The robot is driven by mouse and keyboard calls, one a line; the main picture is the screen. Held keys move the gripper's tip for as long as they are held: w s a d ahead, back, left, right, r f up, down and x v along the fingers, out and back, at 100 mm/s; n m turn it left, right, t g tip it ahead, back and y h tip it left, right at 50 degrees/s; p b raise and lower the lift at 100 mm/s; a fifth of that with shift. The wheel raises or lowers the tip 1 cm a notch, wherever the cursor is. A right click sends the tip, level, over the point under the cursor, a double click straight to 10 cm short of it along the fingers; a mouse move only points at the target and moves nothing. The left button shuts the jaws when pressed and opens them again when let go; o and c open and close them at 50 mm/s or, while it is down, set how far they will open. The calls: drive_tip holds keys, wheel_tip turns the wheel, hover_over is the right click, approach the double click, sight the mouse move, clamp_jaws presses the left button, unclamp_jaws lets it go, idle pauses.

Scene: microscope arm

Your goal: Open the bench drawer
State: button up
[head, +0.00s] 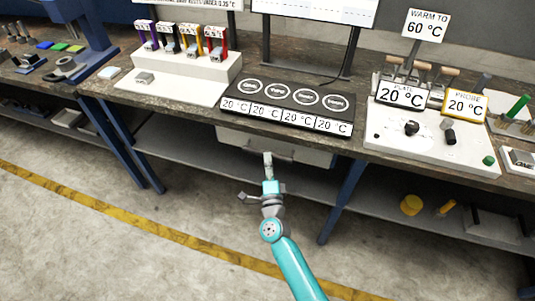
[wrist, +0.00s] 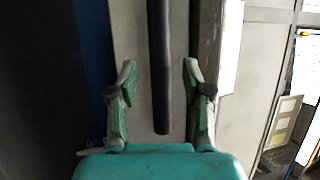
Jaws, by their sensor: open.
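The bench drawer (head: 235,138) is a light grey front under the middle of the bench top, and it looks shut. In the wrist view its pale front (wrist: 130,25) fills the middle. A dark bar handle (wrist: 161,110) runs down the picture in front of it. My gripper (head: 267,158) is at the drawer front in the head view. In the wrist view its green-tipped fingers (wrist: 160,70) are open, one on each side of the handle, with a gap to each. The gripper hides part of the drawer in the head view.
A black four-plate heater (head: 288,103) with readouts stands on the bench above the drawer. A white station (head: 435,145) is to the right. Blue bench legs (head: 343,200) and a lower shelf (head: 200,155) flank the space below. The floor in front is clear.

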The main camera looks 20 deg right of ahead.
drive_tip(key=shift+x, duration=1.65)
clamp_jaws()
